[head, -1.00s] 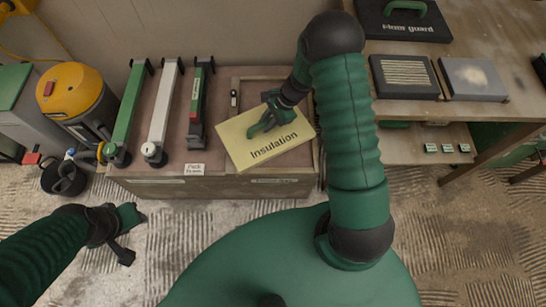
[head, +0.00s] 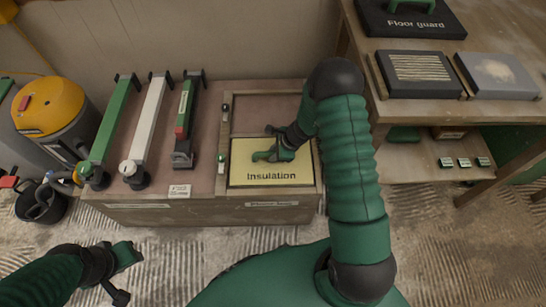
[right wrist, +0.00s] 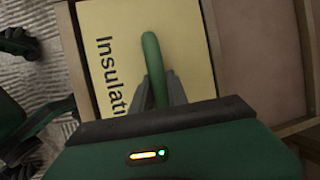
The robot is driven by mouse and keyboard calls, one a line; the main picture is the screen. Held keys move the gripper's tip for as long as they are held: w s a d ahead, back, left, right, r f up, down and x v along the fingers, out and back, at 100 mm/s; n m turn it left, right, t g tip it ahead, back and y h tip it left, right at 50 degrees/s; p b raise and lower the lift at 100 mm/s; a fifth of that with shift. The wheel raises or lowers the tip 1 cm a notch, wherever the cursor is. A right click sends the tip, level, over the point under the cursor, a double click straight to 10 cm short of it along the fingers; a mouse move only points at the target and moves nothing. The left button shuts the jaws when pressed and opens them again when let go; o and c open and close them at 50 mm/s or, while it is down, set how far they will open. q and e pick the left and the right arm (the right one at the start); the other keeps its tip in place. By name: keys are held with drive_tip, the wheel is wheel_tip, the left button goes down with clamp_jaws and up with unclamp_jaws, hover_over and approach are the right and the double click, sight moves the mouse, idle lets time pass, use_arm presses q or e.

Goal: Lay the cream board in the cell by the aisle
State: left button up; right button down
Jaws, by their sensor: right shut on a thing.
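The cream board (head: 270,175), lettered "Insulation", lies flat inside the near cell of the wooden rack on the low bench, the cell on the aisle side. Its edges run parallel with the cell's rails (head: 222,150). My right gripper (head: 270,155) is above the board, shut on its green handle; the right wrist view shows the handle (right wrist: 151,60) between the fingers. Whether the board rests fully on the cell floor I cannot tell. The far cell (head: 268,108) is empty. My left gripper (head: 122,272) is over the floor at lower left, away from the bench; its jaw state is unclear.
Long green, white and green-red tools (head: 150,125) lie left of the rack. A yellow-topped vacuum (head: 55,110) stands at far left. At right, a wooden table holds the floor guard case (head: 412,18) and two dark-edged panels (head: 420,75). The patterned floor in front is open.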

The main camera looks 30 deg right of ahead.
drive_tip(key=shift+a, duration=0.25)
drive_tip(key=c, duration=1.6)
unclamp_jaws()
drive_tip(key=o, duration=0.3)
drive_tip(key=shift+d, duration=0.15)
use_arm(q)
drive_tip(key=shift+a, duration=0.1)
use_arm(e)
drive_tip(key=shift+s, duration=0.1)
